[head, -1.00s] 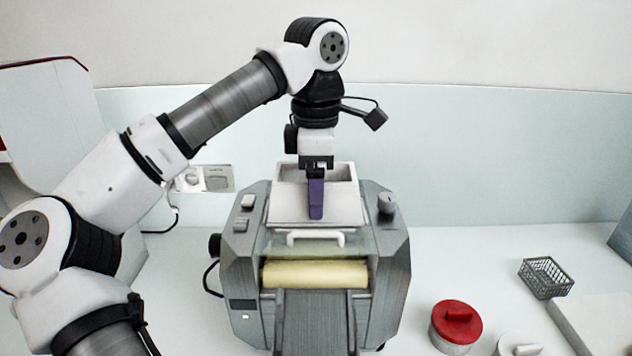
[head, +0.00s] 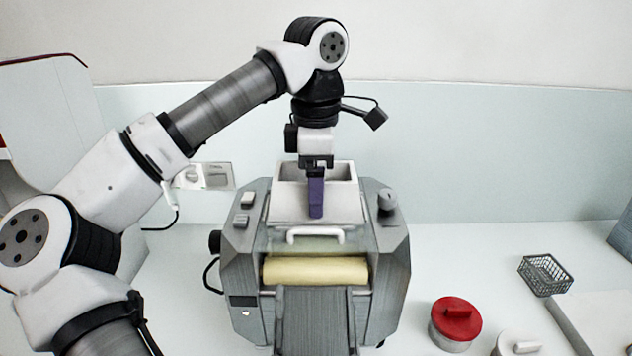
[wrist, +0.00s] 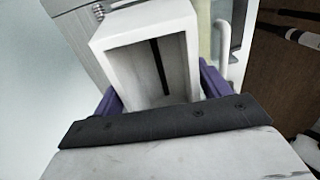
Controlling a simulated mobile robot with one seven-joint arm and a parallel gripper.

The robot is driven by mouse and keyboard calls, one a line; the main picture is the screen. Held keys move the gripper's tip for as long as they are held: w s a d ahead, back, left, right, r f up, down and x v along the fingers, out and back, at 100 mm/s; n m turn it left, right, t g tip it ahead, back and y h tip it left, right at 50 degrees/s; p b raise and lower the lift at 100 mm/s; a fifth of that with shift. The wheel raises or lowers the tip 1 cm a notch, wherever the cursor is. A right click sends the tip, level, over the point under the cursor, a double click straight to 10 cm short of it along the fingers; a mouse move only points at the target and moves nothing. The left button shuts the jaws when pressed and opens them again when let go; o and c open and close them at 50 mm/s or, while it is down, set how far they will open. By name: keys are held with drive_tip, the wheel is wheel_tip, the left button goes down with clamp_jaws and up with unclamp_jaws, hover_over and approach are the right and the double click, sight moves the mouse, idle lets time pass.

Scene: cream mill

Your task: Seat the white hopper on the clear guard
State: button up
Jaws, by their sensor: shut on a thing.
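The white hopper (head: 345,205) is an open-topped box over the top of the grey mill, upright in the head view. In the wrist view the hopper (wrist: 105,45) shows its open mouth with a dark slot at the bottom. Purple fingers also show on both sides in the wrist view. The clear guard (head: 355,243), with a white handle (head: 315,234), lies over the roller just below the hopper. Whether the hopper's underside touches the guard is hidden.
The grey mill (head: 393,260) has a cream roller (head: 315,271), a knob (head: 387,200) and side buttons. A red-lidded pot (head: 455,322), a white lid (head: 518,344) and a wire basket (head: 545,274) stand at the right.

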drive_tip(key=shift+f, duration=0.1)
idle(0.3)
drive_tip(key=o, duration=1.1)
drive_tip(key=shift+r+p, duration=0.95)
drive_tip(key=shift+r, duration=5.1)
drive_tip(key=shift+f, duration=0.1)
